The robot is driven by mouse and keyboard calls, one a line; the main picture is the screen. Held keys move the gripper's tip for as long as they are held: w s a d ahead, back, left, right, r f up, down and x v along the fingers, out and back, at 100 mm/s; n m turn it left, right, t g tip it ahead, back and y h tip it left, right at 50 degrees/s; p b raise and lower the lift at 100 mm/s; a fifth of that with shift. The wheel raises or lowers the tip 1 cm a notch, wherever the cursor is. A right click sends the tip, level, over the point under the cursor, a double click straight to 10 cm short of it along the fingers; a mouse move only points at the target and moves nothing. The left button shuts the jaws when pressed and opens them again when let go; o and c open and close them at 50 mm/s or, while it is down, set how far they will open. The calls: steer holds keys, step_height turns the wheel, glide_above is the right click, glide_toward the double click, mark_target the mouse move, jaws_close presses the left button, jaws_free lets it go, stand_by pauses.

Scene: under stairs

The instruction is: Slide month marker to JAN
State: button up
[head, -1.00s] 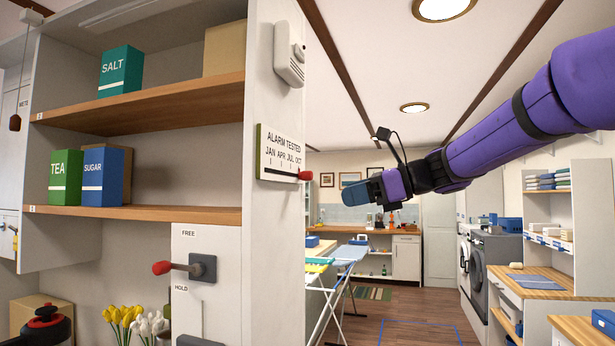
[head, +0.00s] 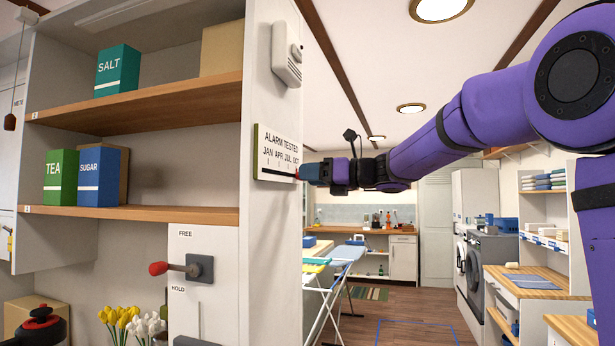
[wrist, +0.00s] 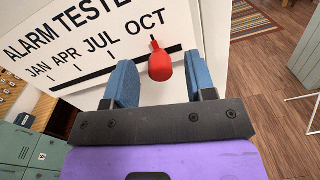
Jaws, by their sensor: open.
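The month board (head: 277,155) is a white panel on the side of the shelf unit, reading ALARM TESTED with JAN, APR, JUL and OCT above a dark slot. It also shows in the wrist view (wrist: 85,40). The red month marker (wrist: 160,66) sits at the OCT end of the slot. My gripper (wrist: 155,82) is open, with its two blue fingers pointing at the board and the marker's knob just beyond and between their tips. I cannot tell whether they touch it. In the head view my gripper (head: 304,172) covers most of the marker.
A white alarm box (head: 287,58) is fixed above the board. A red-tipped lever (head: 178,268) sticks out below the shelves. The shelves (head: 140,102) hold boxes at left. Open room lies right of the panel.

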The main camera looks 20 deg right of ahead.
mark_target(267, 170)
steer(key=shift+w+a, duration=0.4)
steer(key=shift+a, duration=0.1)
jaws_close()
steer(key=s+a, duration=0.3)
steer(key=s, duration=0.1)
steer(key=s+a, duration=0.3)
steer(key=s, duration=0.1)
steer(key=s+a, duration=0.3)
steer(key=s, duration=0.1)
steer(key=shift+s, duration=0.2)
jaws_free()
steer(key=shift+s+a, duration=0.1)
